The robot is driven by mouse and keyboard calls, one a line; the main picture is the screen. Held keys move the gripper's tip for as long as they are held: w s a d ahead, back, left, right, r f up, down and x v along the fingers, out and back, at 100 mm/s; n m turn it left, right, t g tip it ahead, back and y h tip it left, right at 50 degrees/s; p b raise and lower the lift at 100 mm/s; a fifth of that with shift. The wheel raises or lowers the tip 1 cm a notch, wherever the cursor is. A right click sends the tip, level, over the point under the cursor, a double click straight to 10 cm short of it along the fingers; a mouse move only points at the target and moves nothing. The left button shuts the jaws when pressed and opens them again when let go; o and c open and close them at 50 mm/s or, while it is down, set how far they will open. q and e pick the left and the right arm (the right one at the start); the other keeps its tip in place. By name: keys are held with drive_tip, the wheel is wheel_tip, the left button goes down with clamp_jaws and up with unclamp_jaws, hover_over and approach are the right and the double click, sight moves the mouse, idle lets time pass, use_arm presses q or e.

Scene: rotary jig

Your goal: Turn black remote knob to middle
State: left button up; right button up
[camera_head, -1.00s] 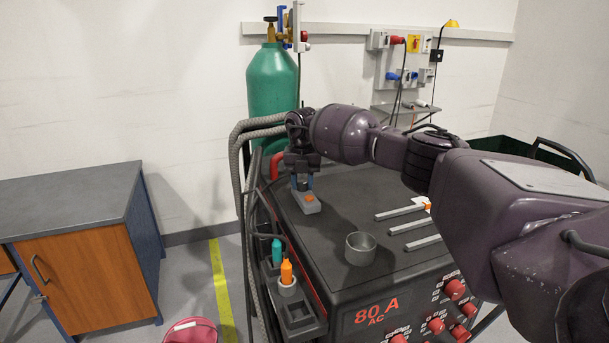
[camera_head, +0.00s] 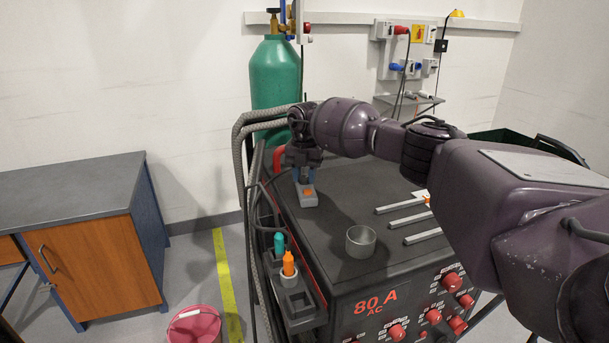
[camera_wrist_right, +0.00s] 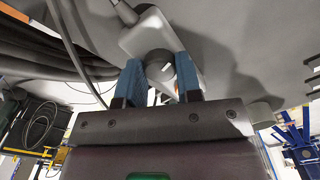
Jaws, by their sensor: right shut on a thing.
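The grey remote (camera_head: 306,193) with an orange button lies on the black top of the welding machine (camera_head: 350,285), near its left side. It also shows in the right wrist view (camera_wrist_right: 143,36), where its dark round knob (camera_wrist_right: 160,66) sits between two blue fingertips. My right gripper (camera_head: 304,174) reaches down onto the remote's far end. In the right wrist view the gripper (camera_wrist_right: 161,80) is shut on the knob, with a finger on each side. The knob is mostly hidden in the head view. My left gripper is not in view.
A metal cup (camera_head: 361,242) and several grey rods (camera_head: 408,218) lie on the machine top. A green gas cylinder (camera_head: 275,75) and grey hoses (camera_head: 240,150) stand behind. Teal and orange bottles (camera_head: 288,264) sit in a side tray. A pink bucket (camera_head: 195,325) is on the floor.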

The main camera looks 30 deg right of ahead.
sight(305, 177)
idle(0.5)
drive_tip(key=o, duration=0.9)
drive_tip(key=shift+o, duration=0.2)
wheel_tip(305, 177, up, 11)
